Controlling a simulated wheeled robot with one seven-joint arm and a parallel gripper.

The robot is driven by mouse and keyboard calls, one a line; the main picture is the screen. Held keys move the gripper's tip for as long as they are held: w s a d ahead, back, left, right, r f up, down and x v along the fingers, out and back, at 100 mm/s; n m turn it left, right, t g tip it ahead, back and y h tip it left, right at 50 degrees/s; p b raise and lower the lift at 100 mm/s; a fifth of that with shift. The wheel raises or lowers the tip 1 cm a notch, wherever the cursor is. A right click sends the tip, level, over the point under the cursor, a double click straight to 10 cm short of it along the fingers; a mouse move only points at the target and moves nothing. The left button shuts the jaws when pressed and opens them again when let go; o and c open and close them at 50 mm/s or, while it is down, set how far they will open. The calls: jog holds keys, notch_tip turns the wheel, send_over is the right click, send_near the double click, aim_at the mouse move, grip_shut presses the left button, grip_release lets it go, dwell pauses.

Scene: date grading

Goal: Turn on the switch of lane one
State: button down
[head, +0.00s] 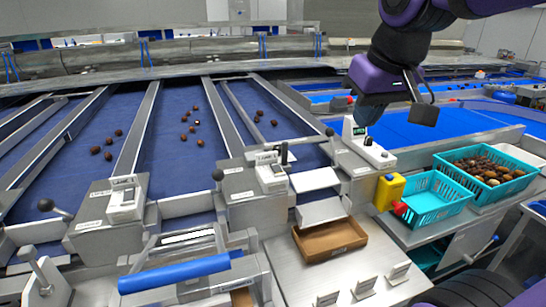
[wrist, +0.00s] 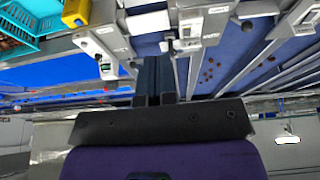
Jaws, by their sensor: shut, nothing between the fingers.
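My gripper (head: 366,117) points down with its dark fingers together and empty, just above and behind the right-hand switch box (head: 372,151). That box is pale, with a green light at its upper part and a dark knob on its face. Any gap between the fingers and the box is hard to judge. In the wrist view the fingers (wrist: 153,62) appear beside this box (wrist: 103,45), apart from it in the picture. Two other switch boxes stand at the middle (head: 270,175) and the left (head: 124,203).
Blue belts carry dates (head: 190,125) between metal dividers. A yellow container (head: 388,190), an empty teal crate (head: 437,214) and a teal crate of dates (head: 514,188) stand at right. Black-knobbed levers (head: 218,174) rise near the boxes. A cardboard tray (head: 330,252) lies in front.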

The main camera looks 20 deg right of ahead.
jog(key=w+a+f+g, duration=0.1)
jog(key=w+a+f, duration=0.1)
jog(key=w, duration=0.7)
jog(key=w+a+f+g, duration=0.1)
jog(key=w+f, duration=0.3)
jog(key=w, duration=0.5)
jog(key=w+a+f+g, duration=0.2)
jog(key=w+a, duration=0.1)
jog(key=w, duration=0.7)
jog(key=shift+f, duration=0.4)
jog(key=shift+s+r, duration=0.4)
jog(key=shift+s, duration=0.25)
notch_tip(320, 180, up, 14)
jog(key=s, duration=0.2)
jog(key=shift+s+f, duration=0.1)
jog(key=shift+s, duration=0.05)
